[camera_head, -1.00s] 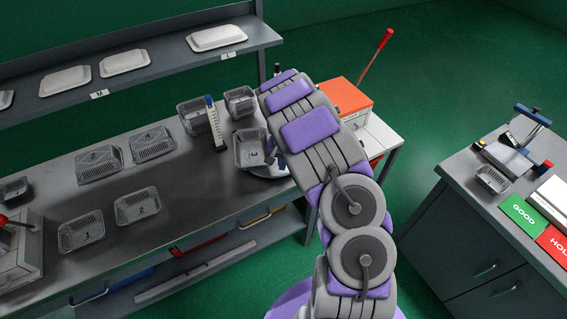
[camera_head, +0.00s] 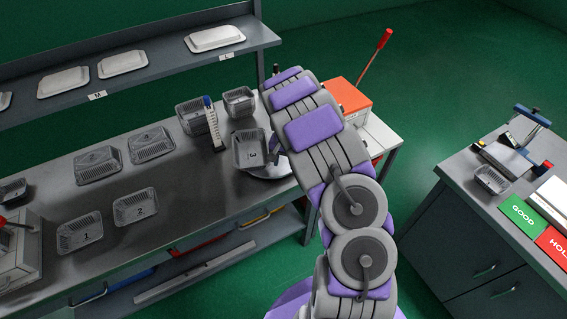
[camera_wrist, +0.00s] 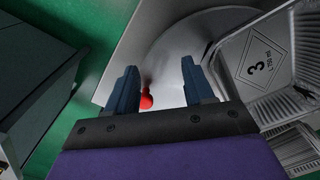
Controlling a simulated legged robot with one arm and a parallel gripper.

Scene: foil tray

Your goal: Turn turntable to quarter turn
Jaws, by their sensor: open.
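The turntable is a round silver disc. In the wrist view its plate (camera_wrist: 175,55) lies beneath my gripper, and in the head view part of its rim (camera_head: 268,174) shows beside my arm. A foil tray marked 3 (camera_head: 248,150) sits at the turntable; it also shows at the right of the wrist view (camera_wrist: 282,100). A red knob (camera_wrist: 147,101) shows between my fingers, nearer the left one. My gripper (camera_wrist: 159,67) is open, its blue fingers on either side of the knob. I cannot tell whether either finger touches it. My arm hides much of the turntable in the head view.
A white upright scale (camera_head: 213,125) and two foil trays stand behind the turntable. Several numbered trays lie along the bench to the left. An orange-topped box (camera_head: 350,97) with a red-handled lever stands at the bench's right end. A second bench (camera_head: 470,190) is at right.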

